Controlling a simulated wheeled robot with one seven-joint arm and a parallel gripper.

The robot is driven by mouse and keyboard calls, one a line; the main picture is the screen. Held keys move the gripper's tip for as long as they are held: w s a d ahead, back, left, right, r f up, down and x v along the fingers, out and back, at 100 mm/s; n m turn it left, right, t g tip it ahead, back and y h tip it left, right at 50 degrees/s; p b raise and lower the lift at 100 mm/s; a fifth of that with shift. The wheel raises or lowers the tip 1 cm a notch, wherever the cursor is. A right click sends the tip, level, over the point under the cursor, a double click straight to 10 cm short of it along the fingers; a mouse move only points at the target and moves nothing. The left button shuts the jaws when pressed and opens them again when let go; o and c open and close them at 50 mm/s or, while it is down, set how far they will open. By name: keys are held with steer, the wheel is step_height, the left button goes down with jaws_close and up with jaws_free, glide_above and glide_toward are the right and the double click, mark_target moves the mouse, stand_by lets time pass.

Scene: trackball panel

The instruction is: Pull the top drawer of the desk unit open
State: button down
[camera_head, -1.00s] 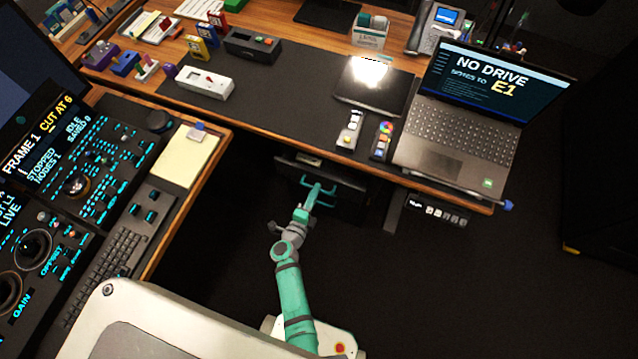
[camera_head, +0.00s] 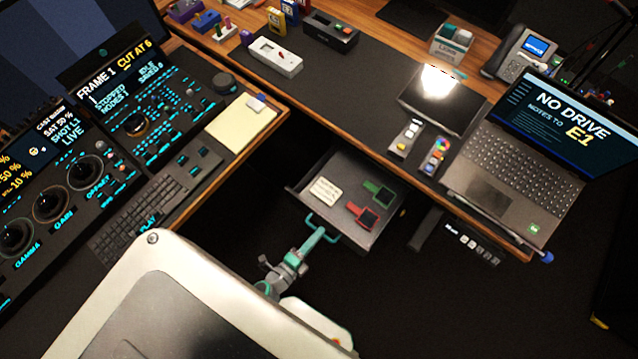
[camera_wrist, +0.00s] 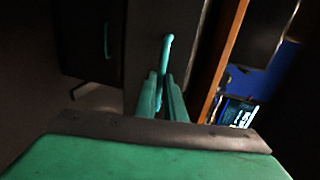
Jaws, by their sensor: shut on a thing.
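The top drawer (camera_head: 352,188) of the desk unit is pulled out from under the desk in the head view, and its inside shows. A note card, a green-framed item and a red-framed item lie in it. Its teal handle (camera_head: 322,228) runs along the front. My gripper (camera_head: 312,240) is shut on that handle. In the wrist view, my gripper's two teal fingers (camera_wrist: 162,98) are on either side of the handle (camera_wrist: 167,50), against the dark drawer front. Another teal handle (camera_wrist: 106,40) shows on a dark front to the left.
The wooden desk edge (camera_head: 400,190) runs above the drawer, with a laptop (camera_head: 515,165) and small devices on top. The console desk with keyboard (camera_head: 135,215) stands at left.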

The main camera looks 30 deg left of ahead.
steer(key=shift+s, duration=0.3)
steer(key=c, duration=1.9)
jaws_free()
steer(key=shift+o, duration=0.2)
steer(key=shift+s, duration=0.1)
steer(key=v, duration=1)
steer(key=shift+s, duration=0.35)
steer(key=shift+a+r, duration=0.1)
steer(key=d+r+n, duration=0.5)
steer(key=r+n, duration=0.1)
steer(key=r, duration=0.3)
steer(key=d+r+n+y, duration=0.1)
steer(key=d+r+n, duration=0.4)
steer(key=r+n, duration=0.2)
steer(key=w+d+r+n, duration=0.1)
steer(key=d+r+n, duration=0.5)
steer(key=r, duration=0.5)
steer(key=shift+r+y, duration=0.3)
